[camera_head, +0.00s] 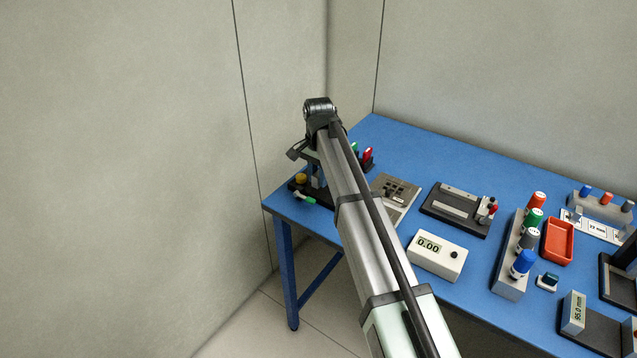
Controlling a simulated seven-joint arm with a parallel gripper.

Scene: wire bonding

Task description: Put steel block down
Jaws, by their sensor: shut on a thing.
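My arm reaches from the bottom of the picture up and left to the far left corner of the blue table (445,155). Its wrist end is above that corner.
Near my gripper stands a device with a green-tipped handle (304,198). To its right are a grey plate (396,212), a dark fixture (455,210) and a white meter reading 0.00 (437,256). Further right are a bottle rack (509,284) and a red tray (557,241). Walls stand close behind.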

